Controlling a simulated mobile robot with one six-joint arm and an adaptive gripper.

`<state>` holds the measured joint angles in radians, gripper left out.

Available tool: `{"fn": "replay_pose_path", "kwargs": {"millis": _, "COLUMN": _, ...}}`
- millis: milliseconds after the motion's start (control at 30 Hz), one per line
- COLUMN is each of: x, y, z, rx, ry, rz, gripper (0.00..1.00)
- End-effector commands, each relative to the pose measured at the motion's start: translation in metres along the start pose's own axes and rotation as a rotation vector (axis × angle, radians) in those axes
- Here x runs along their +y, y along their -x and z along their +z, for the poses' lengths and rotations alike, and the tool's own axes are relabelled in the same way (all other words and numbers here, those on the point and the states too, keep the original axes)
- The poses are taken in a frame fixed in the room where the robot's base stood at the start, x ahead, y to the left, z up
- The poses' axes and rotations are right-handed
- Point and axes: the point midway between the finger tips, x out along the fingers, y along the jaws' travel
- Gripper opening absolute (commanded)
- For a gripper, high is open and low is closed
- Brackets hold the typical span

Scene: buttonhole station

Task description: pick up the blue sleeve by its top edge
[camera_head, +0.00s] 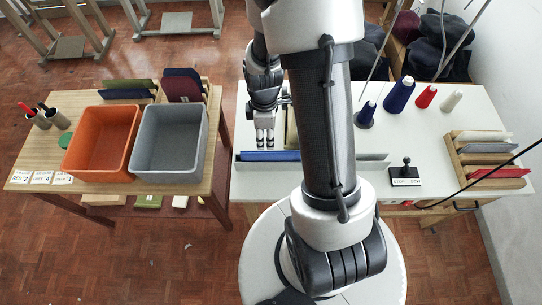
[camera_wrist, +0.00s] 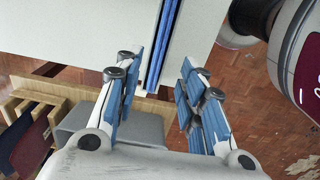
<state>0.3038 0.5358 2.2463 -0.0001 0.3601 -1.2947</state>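The blue sleeve (camera_head: 270,155) shows as a thin, long blue strip along the front edge of the white table, partly hidden behind my arm. In the wrist view the blue sleeve (camera_wrist: 163,45) is seen nearly edge-on, its near end close to the table's edge. My gripper (camera_head: 264,143) is over the white table, just behind the strip in the head view. In the wrist view my gripper (camera_wrist: 160,78) has its two blue-padded fingers wide apart. The strip lines up with the gap between them, and nothing is held. I cannot tell the height between fingertips and sleeve.
A wooden rack (camera_head: 457,165) with sleeves stands at the right of the white table (camera_head: 432,130). A lever box (camera_head: 406,176) and several thread cones, including a blue cone (camera_head: 399,95), stand nearby. Orange (camera_head: 82,168) and grey (camera_head: 150,170) bins sit on the left table.

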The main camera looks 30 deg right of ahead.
Motion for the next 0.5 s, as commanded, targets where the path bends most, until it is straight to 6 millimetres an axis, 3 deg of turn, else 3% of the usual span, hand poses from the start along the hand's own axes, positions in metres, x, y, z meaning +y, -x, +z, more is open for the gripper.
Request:
{"fn": "replay_pose_path", "kwargs": {"millis": 33, "x": -0.001, "y": -0.016, "z": 0.000, "rx": -0.001, "ry": 0.000, "rz": -0.004, "gripper": 0.37}}
{"fn": "replay_pose_path", "kwargs": {"millis": 200, "x": -0.001, "y": -0.045, "z": 0.000, "rx": -0.001, "ry": -0.001, "rz": -0.002, "gripper": 0.37}}
{"fn": "replay_pose_path", "kwargs": {"millis": 500, "x": 0.000, "y": -0.063, "z": 0.000, "rx": 0.000, "ry": -0.001, "rz": 0.000, "gripper": 0.37}}
